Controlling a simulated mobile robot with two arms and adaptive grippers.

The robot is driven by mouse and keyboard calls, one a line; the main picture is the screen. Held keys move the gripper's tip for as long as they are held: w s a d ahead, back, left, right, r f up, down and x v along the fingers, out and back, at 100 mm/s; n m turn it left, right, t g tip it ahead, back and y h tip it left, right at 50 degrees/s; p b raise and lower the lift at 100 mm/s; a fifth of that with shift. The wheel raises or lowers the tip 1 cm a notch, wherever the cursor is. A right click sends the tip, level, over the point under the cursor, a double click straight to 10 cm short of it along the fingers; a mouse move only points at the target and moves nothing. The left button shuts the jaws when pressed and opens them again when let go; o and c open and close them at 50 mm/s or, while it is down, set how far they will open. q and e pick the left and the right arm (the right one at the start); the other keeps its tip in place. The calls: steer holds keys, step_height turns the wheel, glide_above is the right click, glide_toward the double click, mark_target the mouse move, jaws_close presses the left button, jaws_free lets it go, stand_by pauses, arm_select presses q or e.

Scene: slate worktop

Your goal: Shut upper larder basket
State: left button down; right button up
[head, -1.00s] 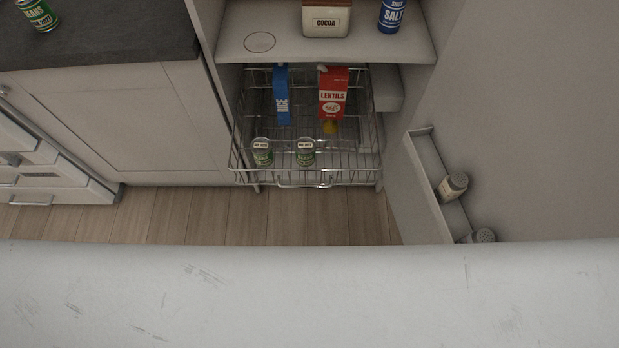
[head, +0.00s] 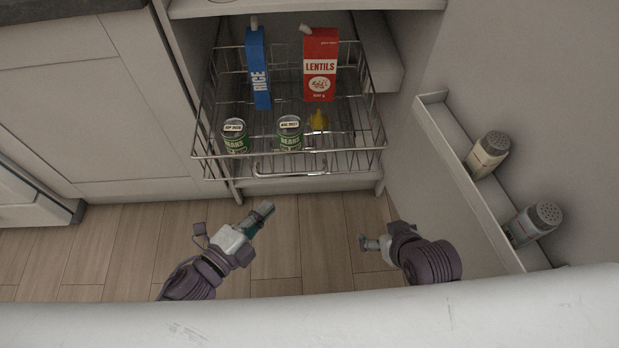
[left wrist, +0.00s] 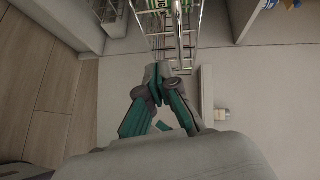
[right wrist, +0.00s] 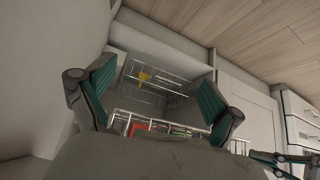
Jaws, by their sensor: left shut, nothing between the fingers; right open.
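The upper larder basket (head: 290,160) is a chrome wire basket, pulled out of the tall cabinet. It holds a blue rice carton (head: 258,70), a red lentils carton (head: 320,68) and two green bean cans (head: 236,138), (head: 289,132). Its front handle (head: 290,172) faces me. My left gripper (head: 264,208) is shut and empty, in front of the basket and left of its middle; its closed fingertips show in the left wrist view (left wrist: 163,72). My right gripper (head: 366,243) is open and empty, in front and to the right; its spread fingers show in the right wrist view (right wrist: 157,90).
A yellow item (head: 319,120) shows through the wires; its level is unclear. A shelf (head: 300,8) lies above the basket. The open larder door (head: 440,200) at right carries a rack with two shakers (head: 488,155), (head: 535,222). A closed cabinet front (head: 130,150) stands at left.

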arm_select(q)
steer(key=s+d+r+m+h+b, duration=0.2)
steer(key=s+d+r+m+h, duration=0.1)
steer(key=r, duration=0.2)
glide_toward(320, 151)
steer(key=x, duration=0.3)
steer(key=d+x, duration=0.1)
steer(key=x, duration=0.1)
steer(key=shift+s+d, duration=0.1)
steer(key=shift+s, duration=0.15)
steer(key=shift+w, duration=0.65)
arm_select(e)
step_height(320, 151, up, 6)
steer(key=w+t, duration=0.1)
steer(key=t, duration=0.1)
steer(key=shift+w+a, duration=0.4)
arm_select(q)
steer(key=shift+w, duration=0.1)
